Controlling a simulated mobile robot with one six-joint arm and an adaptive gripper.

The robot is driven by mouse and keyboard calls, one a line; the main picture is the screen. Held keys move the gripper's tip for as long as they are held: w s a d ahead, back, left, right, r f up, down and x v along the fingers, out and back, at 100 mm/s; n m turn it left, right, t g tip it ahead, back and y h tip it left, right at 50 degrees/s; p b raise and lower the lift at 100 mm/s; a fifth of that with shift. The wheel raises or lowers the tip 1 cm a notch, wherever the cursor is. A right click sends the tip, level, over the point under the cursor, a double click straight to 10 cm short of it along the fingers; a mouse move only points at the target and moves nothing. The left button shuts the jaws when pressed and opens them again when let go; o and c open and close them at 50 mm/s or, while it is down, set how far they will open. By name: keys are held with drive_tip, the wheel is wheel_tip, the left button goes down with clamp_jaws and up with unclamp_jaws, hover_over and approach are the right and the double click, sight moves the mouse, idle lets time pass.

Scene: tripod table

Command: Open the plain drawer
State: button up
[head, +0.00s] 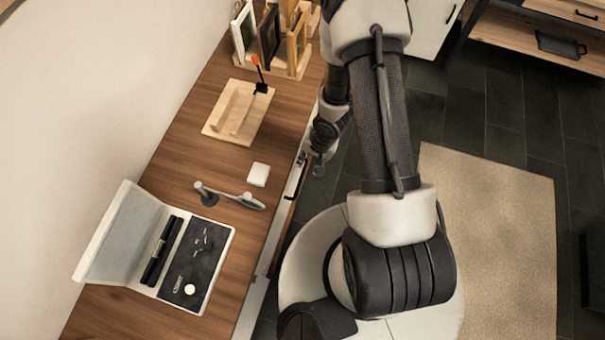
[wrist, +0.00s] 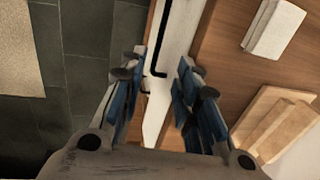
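My gripper (wrist: 157,78) is open in the wrist view, with blue-padded fingers on both sides of a narrow gap. A dark bar handle (wrist: 151,55) shows in that gap, on the white drawer front (wrist: 179,38) under the wooden top. No object is between the pads that I can make out. In the head view my gripper (head: 320,165) hangs beside the table's right edge, close to the drawer fronts. A dark handle (head: 291,187) shows just left of and below it there. My arm hides part of the fronts, and I cannot tell whether the fingers touch the handle.
The wooden tabletop (head: 178,140) holds an open case (head: 205,262), a small lever-like object (head: 235,198), a white block (head: 258,174), a wooden stand (head: 220,125) and a rack with frames (head: 285,50). A beige rug (head: 500,230) lies on the dark tiled floor (head: 500,115) at right.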

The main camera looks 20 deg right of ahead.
sight(302, 177)
drive_tip(key=f+b, duration=0.2)
drive_tip(key=f, duration=0.2)
drive_tip(key=w+a+f+b, duration=0.1)
drive_tip(key=f, duration=0.3)
drive_tip(key=a+f+b, duration=0.1)
drive_tip(key=f+b, duration=0.1)
drive_tip(key=f, duration=0.3)
drive_tip(key=shift+w+b, duration=0.3)
drive_tip(key=shift+b, duration=0.05)
drive_tip(key=shift+c, duration=0.2)
clamp_jaws()
